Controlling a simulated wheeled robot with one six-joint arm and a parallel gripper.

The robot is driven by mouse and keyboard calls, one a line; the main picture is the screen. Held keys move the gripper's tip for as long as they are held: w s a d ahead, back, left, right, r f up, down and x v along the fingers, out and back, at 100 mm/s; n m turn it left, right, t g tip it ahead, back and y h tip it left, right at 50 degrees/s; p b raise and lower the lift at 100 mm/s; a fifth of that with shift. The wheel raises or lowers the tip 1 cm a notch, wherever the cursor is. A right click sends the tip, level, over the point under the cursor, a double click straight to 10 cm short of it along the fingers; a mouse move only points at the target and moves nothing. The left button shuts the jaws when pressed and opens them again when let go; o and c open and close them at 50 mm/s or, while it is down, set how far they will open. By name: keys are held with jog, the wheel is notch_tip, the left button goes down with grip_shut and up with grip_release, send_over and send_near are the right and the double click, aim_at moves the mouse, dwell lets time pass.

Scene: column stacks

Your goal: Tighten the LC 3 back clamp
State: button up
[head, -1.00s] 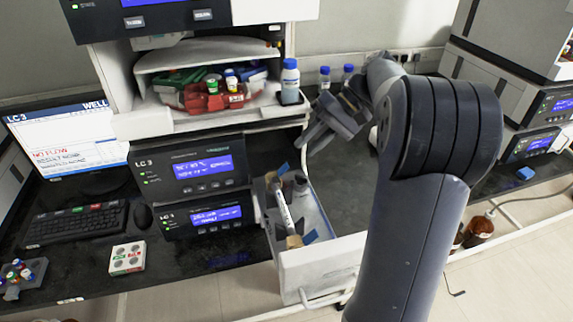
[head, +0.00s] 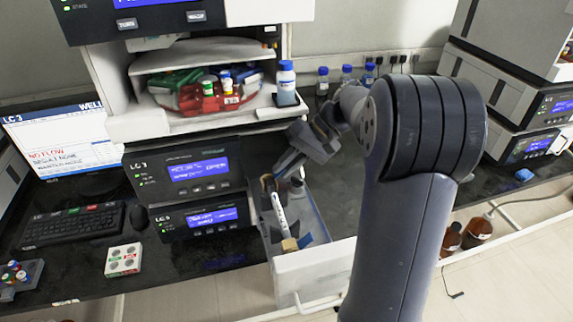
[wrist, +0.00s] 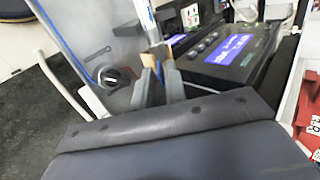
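The LC 3 drawer (head: 312,262) is pulled out beside the LC 3 modules (head: 190,172). A white labelled column (head: 280,212) lies lengthwise in it, with a tan block and blue tab at the front clamp (head: 290,244). At the back clamp (head: 268,184), a brown piece shows; its blue tab is hidden behind my gripper (head: 284,170). My gripper points down at the drawer's back end. In the wrist view its two fingers (wrist: 160,86) stand apart near a tan block (wrist: 155,55); I cannot tell whether they touch it.
A tray with bottles (head: 215,95) and a blue-capped bottle (head: 286,82) stand above the modules, close to my wrist. More blue-capped bottles (head: 346,74) stand at the back. Keyboard (head: 75,225) and white block (head: 123,260) are at left. The bench right of the drawer is partly clear.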

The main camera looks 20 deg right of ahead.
grip_shut()
jog(key=shift+r, duration=0.1)
